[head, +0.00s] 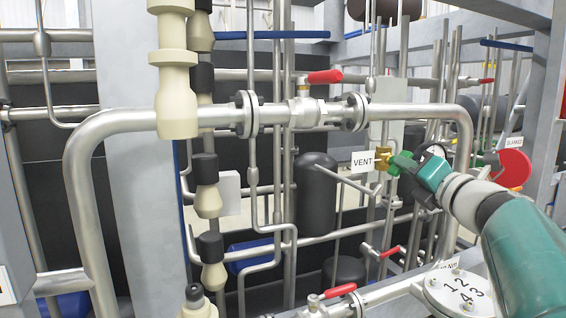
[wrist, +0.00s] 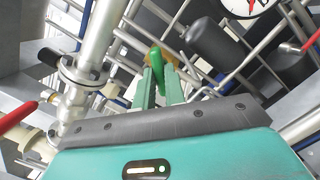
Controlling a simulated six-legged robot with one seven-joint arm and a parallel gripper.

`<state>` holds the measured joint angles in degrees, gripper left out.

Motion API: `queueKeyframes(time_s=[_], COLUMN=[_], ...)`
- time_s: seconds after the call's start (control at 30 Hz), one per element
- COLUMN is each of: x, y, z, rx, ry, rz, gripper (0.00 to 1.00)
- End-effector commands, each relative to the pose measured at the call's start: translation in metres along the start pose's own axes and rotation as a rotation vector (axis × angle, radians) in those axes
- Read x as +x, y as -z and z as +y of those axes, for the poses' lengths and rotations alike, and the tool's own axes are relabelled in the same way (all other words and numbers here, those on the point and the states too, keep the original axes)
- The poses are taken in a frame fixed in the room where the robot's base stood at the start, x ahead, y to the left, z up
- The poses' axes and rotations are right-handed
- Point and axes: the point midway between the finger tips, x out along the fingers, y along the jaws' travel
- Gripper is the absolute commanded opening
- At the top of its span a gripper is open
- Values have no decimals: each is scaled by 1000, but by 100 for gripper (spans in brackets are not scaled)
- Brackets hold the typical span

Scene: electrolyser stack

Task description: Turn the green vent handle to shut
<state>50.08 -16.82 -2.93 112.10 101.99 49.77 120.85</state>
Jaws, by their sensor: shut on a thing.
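The green vent handle (head: 401,161) sits on a small brass valve (head: 381,158) beside a white "VENT" label (head: 362,162), right of the middle in the head view. In the wrist view the handle (wrist: 155,58) shows as a green bar between the two green fingers of my gripper (wrist: 158,80). My gripper (head: 412,168) reaches in from the right in the head view and is shut on the handle. The fingers hide part of the handle, so its exact angle is hard to tell. Brass (wrist: 171,58) shows just beyond the fingertips.
A thick steel pipe (head: 405,115) with a red lever (head: 325,76) runs above and left of my gripper. A dark tank (head: 316,195) stands left of the valve. A red disc (head: 513,168) is at the right. A numbered round plate (head: 458,290) lies below my arm.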

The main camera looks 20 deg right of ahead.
Motion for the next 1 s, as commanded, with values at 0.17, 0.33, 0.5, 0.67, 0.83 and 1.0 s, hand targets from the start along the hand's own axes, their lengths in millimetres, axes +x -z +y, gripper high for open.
queueKeyframes(time_s=[0.17, 0.33, 0.5, 0.67, 0.83, 1.0], x=[1, 1, 2, 2, 2, 2], y=[0, 0, 1, 1, 1, 1], z=[2, 2, 3, 4, 3, 3], rx=[55, 53, 139, 314, 437, 449], ry=[5, 5, 16, 42, 62, 65], rz=[0, 1, 3, 4, 4, 4], gripper=[0, 0, 0, 0, 0, 0])
